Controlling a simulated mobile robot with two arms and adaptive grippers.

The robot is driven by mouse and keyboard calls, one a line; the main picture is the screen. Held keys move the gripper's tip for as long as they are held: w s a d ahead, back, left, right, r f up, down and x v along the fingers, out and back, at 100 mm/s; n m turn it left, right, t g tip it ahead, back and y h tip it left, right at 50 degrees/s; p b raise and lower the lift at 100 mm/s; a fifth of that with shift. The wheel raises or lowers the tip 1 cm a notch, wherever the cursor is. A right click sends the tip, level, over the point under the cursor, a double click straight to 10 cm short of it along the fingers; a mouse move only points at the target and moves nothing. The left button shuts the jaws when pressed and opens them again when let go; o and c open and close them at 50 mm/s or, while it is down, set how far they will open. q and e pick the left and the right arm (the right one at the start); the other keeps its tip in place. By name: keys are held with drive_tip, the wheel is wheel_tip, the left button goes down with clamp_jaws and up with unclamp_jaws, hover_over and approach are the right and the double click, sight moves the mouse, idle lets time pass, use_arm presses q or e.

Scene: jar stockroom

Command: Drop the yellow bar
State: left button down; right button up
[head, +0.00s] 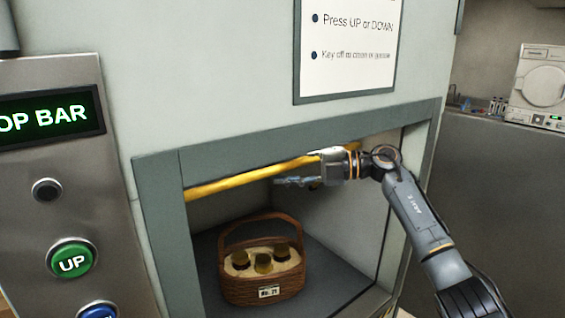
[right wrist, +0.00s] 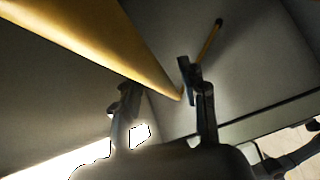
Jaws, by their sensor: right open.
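The yellow bar (head: 235,181) runs across the upper part of a wall opening, rising to the right; its right part is hidden behind my right gripper (head: 284,182). In the right wrist view the bar (right wrist: 105,38) comes from the upper left and narrows to a tip near the open fingers (right wrist: 158,88). I cannot tell whether they touch it. A thin yellow-brown rod (right wrist: 211,38) also shows behind one finger. My left gripper is not in view.
A brown basket (head: 262,290) with several dark-topped jars stands on the floor of the opening (head: 345,268). A grey-green frame (head: 160,215) borders it. A panel with a green UP button (head: 72,262) and a lit display (head: 50,117) is at left. A sign (head: 345,60) hangs above.

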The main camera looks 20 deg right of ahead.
drive_tip(key=shift+a, duration=0.2)
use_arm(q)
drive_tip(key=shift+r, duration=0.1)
use_arm(e)
clamp_jaws()
drive_tip(key=shift+f, duration=0.1)
